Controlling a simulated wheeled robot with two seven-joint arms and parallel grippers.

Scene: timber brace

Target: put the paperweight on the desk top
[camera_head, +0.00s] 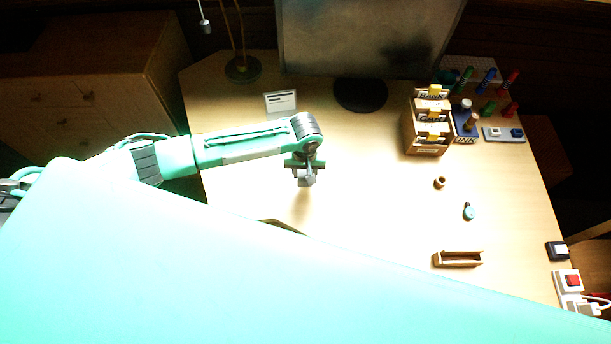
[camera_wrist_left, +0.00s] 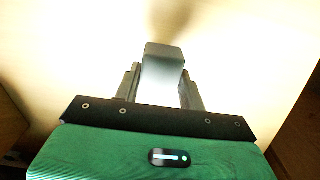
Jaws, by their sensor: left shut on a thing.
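The paperweight (camera_wrist_left: 163,68) is a grey block between the two fingers of my left gripper (camera_wrist_left: 160,85) in the left wrist view. The fingers are shut on it. In the head view my left gripper (camera_head: 305,176) is over the left middle part of the desk top (camera_head: 365,205), and the grey block shows at its tip. A soft shadow lies on the pale wood beyond the block in the wrist view. I cannot tell whether the block touches the desk top. My right gripper is in neither view.
A monitor (camera_head: 365,35) on a round stand (camera_head: 360,94), a lamp base (camera_head: 243,69) and a small white card (camera_head: 281,103) are behind. A box organiser (camera_head: 427,125), small round item (camera_head: 439,182), teal-topped item (camera_head: 469,211) and wooden tray (camera_head: 458,259) are right. The desk's middle is clear.

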